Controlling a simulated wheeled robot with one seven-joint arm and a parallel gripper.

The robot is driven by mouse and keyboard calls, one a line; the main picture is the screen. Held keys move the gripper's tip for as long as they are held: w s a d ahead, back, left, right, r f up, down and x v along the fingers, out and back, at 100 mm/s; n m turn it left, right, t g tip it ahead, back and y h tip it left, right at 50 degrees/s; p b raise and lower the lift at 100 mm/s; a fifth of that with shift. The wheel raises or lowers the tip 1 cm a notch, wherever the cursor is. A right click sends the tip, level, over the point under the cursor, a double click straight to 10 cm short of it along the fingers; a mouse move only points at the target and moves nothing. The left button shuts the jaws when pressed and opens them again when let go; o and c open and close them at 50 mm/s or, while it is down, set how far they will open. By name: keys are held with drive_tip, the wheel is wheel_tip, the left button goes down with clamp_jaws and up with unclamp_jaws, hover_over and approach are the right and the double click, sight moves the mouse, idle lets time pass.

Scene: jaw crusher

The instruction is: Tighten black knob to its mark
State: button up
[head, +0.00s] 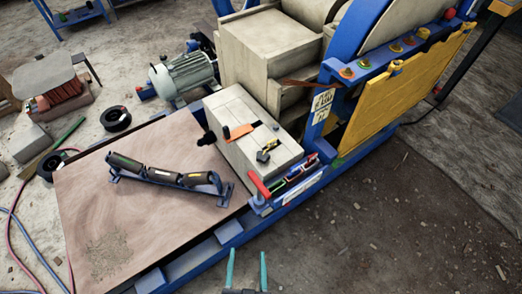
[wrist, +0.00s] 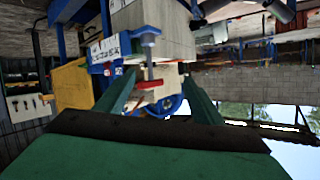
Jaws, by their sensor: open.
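A black knob (head: 207,137) sticks out from the left side of a beige box (head: 235,107) on the crusher's base. Its mark cannot be made out. My gripper (head: 247,270) shows its two teal fingertips at the bottom edge of the head view. They are apart with nothing between them, over the floor in front of the machine and well away from the knob. In the wrist view the fingers of my gripper (wrist: 160,92) are also spread and empty. That view is turned over; I cannot tell the black knob there for sure.
A red-handled clamp (head: 260,186) stands at the box's front corner. A black-and-yellow item (head: 266,151) and an orange item (head: 239,131) lie on the box. A roller frame (head: 165,174) lies on the brown plate (head: 105,240). A yellow panel (head: 400,90) hangs right.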

drive_tip(key=w+a+f+n+g+y, duration=0.1)
drive_tip(key=w+a+f+g+y, duration=0.1)
drive_tip(key=w+a, duration=0.6)
drive_tip(key=w+a+f+n+g+y, duration=0.15)
drive_tip(key=w+a, duration=0.35)
drive_tip(key=w, duration=0.7)
drive_tip(key=w+a+f+g+y, duration=0.25)
drive_tip(key=w+a, duration=0.35)
drive_tip(key=w, duration=0.4)
wheel_tip(320, 180, up, 13)
drive_tip(key=n+g+h, duration=0.3)
drive_tip(key=g+h, duration=0.3)
drive_tip(key=g, duration=0.2)
hover_over(263, 155)
wheel_tip(263, 155, down, 10)
drive_tip(key=shift+s+f, duration=0.1)
drive_tip(key=shift+f, duration=0.1)
